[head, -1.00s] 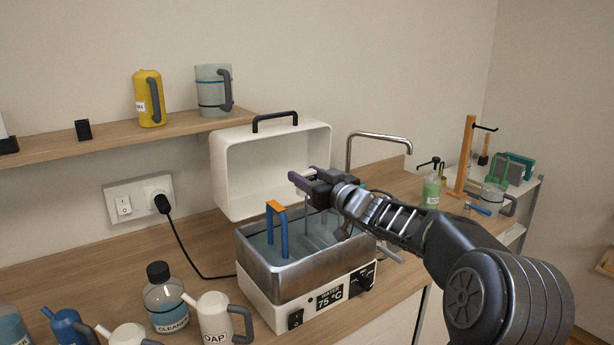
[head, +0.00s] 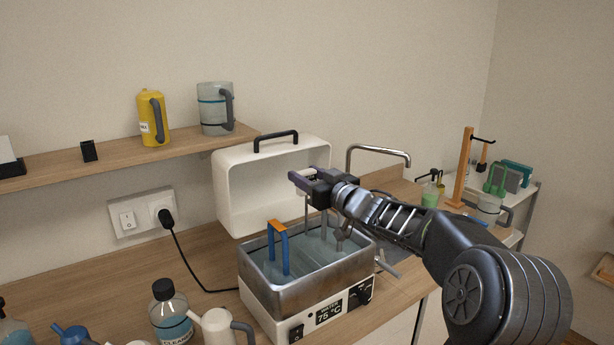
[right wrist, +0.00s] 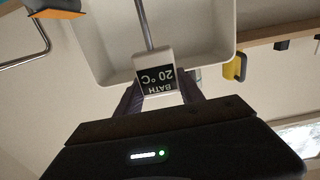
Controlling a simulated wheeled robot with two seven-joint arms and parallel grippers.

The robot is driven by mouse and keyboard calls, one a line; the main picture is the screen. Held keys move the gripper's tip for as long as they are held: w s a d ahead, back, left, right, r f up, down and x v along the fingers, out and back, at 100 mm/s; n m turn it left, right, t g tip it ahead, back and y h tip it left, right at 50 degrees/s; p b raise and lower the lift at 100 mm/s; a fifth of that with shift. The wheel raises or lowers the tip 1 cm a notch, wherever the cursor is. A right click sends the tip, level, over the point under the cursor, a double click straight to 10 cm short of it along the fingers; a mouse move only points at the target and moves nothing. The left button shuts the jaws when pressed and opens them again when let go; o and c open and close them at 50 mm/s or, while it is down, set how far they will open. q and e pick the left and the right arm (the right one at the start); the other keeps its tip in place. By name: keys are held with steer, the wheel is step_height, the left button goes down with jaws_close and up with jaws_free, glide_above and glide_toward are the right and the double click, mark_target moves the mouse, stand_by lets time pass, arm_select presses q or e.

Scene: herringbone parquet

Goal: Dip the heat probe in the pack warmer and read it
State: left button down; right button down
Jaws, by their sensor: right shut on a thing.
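My right gripper (head: 307,178) is above the pack warmer (head: 270,312), shut on the heat probe. The probe's white head with its dark display (right wrist: 156,78) sits between the fingers in the right wrist view. It reads BATH 20 °C, upside down in that picture. A thin grey rod (head: 307,208) hangs below the gripper over the warmer's tank; I cannot tell whether its tip touches the water. The warmer is an open metal tank of water on a white base. Its front display (head: 328,313) reads 75 °C. My left gripper is not in view.
The white lid (head: 235,190) stands open behind the tank. A blue piece with an orange top (head: 278,226) stands in the tank at left. A cleaner bottle (head: 169,310) and a spouted jug (head: 216,328) stand front left. A tap (head: 380,149) rises at back right.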

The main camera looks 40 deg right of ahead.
steer(key=shift+r, duration=0.1)
step_height(320, 180, up, 2)
steer(key=p, duration=0.2)
steer(key=shift+r+p, duration=0.25)
steer(key=shift+p, duration=0.15)
steer(key=shift+r+b, duration=0.15)
steer(key=shift+b, duration=0.15)
steer(key=shift+r, duration=0.55)
